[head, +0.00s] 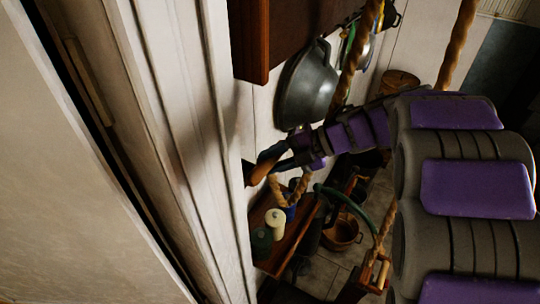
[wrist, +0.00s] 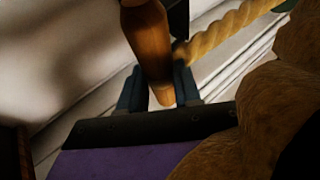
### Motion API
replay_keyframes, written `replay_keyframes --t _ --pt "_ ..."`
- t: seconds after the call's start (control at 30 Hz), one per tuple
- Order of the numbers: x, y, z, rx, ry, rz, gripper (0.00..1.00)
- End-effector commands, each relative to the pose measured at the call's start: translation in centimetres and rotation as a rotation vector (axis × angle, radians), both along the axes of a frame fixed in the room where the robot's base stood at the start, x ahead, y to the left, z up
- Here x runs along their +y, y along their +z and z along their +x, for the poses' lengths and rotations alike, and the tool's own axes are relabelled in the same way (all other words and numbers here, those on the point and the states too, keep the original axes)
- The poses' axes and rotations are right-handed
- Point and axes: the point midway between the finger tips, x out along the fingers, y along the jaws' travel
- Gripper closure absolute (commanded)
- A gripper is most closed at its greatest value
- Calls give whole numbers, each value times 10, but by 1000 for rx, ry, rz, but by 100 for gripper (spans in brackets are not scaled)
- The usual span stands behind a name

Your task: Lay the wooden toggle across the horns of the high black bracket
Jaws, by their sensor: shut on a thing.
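The wooden toggle (wrist: 147,45) is a turned, polished brown piece with a paler end in the wrist view. My gripper (wrist: 160,90) is shut on it near that pale end, one dark blue finger on each side. In the head view my gripper (head: 287,162) holds the toggle (head: 264,166) close to the white wall. A small dark shape (head: 247,171) at the wall beside the toggle may be the black bracket. A dark piece (wrist: 178,18) also shows behind the toggle in the wrist view. I cannot make out its horns or whether the toggle touches it.
A tan rope (wrist: 232,32) runs beside the toggle, and thick blurred rope fills the wrist view's right side. A dark pan (head: 307,86) hangs above my forearm under a wooden cabinet (head: 250,40). Below is a wooden shelf (head: 290,250) with a cream jar (head: 275,222).

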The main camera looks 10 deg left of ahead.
Motion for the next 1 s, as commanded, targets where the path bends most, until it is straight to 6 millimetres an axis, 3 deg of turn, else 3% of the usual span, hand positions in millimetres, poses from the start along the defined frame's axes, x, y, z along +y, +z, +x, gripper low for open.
replay_keyframes --t 0.4,0.93,1.0 --pt "54 -6 14 3 4 -10 99" --pt "84 -8 32 2 2 0 99" --pt "85 -20 32 2 -1 -6 99"
